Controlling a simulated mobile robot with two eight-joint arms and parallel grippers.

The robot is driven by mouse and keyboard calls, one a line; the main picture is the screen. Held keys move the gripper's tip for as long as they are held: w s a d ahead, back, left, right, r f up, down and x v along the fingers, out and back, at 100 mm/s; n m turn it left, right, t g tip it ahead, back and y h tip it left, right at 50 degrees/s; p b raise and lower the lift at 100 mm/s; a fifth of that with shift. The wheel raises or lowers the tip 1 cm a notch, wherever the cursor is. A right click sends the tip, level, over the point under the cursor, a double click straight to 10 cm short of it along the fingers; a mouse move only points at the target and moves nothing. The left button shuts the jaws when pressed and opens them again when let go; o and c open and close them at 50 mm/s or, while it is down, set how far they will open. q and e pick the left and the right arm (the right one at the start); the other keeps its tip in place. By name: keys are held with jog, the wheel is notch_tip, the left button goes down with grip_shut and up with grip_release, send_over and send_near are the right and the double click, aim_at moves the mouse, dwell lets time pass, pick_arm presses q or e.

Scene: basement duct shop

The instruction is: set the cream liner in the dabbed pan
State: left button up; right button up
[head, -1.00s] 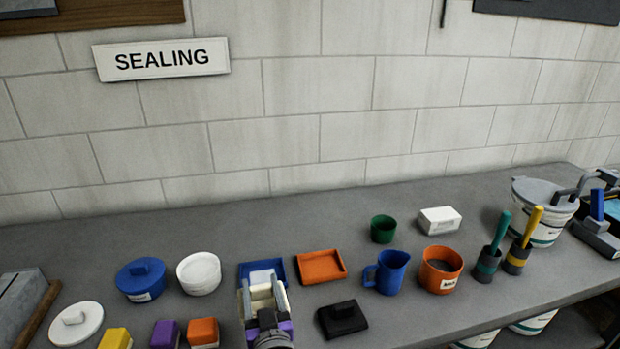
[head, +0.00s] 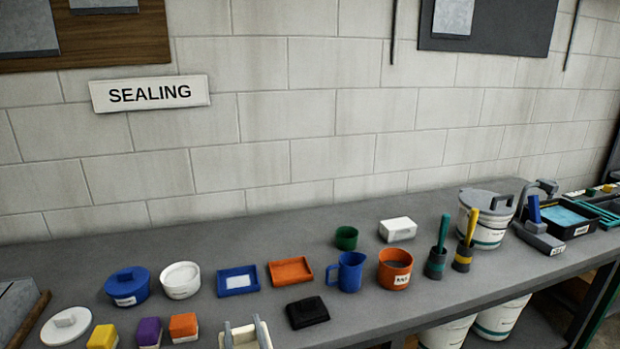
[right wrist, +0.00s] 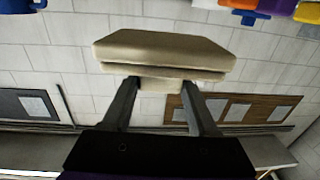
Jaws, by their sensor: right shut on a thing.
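The cream liner (right wrist: 165,50) shows in the right wrist view as a flat, two-layered slab with a small grip block. My right gripper (right wrist: 158,86) is shut on that block. In the head view my right gripper (head: 244,335) shows at the bottom edge with part of the liner, nearer me than the pans and apart from them. A shallow blue pan (head: 223,276) holds a flat white patch. An orange pan (head: 291,272) sits to its right, with no white patch visible inside. My left gripper is not in view.
Yellow, purple and orange blocks (head: 183,326) line the front left.

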jog(key=w+d+f+m+h+p, duration=0.2)
jog(key=d+h, duration=0.1)
jog(key=d, duration=0.7)
jog(key=w+d+f+m+h+p, duration=0.2)
jog(key=d+m+h, duration=0.1)
jog(key=d, duration=0.7)
jog(key=w+d+f+m+h+p, duration=0.2)
jog(key=d+h, duration=0.3)
jog(key=d, duration=0.5)
jog(key=shift+w+d+f, duration=0.3)
jog(key=shift+w+d, duration=0.1)
jog(key=shift+w, duration=0.1)
